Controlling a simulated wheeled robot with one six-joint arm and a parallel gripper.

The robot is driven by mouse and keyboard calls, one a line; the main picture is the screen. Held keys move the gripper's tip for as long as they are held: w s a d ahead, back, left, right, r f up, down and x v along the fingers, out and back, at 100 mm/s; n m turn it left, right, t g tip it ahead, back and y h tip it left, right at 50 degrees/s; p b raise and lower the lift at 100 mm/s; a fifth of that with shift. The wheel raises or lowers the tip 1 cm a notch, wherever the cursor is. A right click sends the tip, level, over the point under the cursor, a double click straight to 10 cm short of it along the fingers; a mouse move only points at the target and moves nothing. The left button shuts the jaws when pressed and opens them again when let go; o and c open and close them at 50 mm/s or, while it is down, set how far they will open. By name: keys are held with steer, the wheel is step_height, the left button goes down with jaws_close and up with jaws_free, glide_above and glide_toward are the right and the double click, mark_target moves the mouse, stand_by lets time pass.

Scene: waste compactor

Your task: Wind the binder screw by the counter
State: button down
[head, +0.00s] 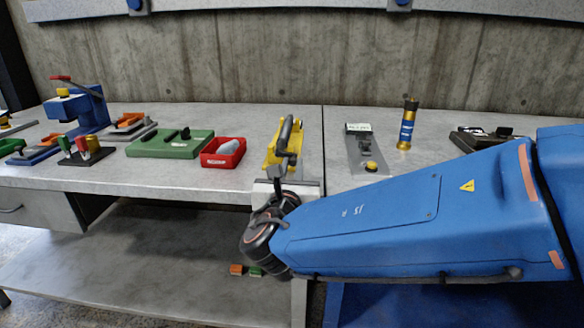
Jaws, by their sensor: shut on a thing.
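A yellow device with a dark bar, which looks like the binder screw (271,155), sits near the front edge of the bench at the centre. My gripper (285,166) reaches up to it from below and in front, and is shut on its dark part. The fingertips are small and partly merge with the dark bar, so the exact grip is hard to see. To the right, a grey plate carries a small pale-green display, probably the counter (358,127); its digits are too small to read. A yellow button (371,167) is at the plate's near end.
A red tray (223,153) and a green board (170,144) lie to the left. A blue press (80,107) stands further left. A blue-and-gold cylinder (407,124) stands upright on the right. A lower shelf (150,260) holds small coloured blocks. The bench behind the yellow device is clear.

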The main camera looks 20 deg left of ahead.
steer(key=m, duration=0.1)
steer(key=f+m, duration=0.1)
steer(key=m, duration=0.1)
steer(key=shift+a+f+m, duration=0.1)
steer(key=shift+a+m, duration=0.1)
steer(key=shift+m, duration=0.1)
steer(key=shift+s+a+f+m, duration=0.1)
steer(key=shift+a+f+m, duration=0.15)
steer(key=shift+m, duration=0.6)
steer(key=shift+s+a+f+m, duration=0.1)
steer(key=shift+f+m, duration=0.2)
steer(key=shift+m, duration=0.55)
steer(key=c, duration=1.6)
jaws_free()
steer(key=shift+c, duration=0.2)
steer(key=shift+w+d, duration=0.1)
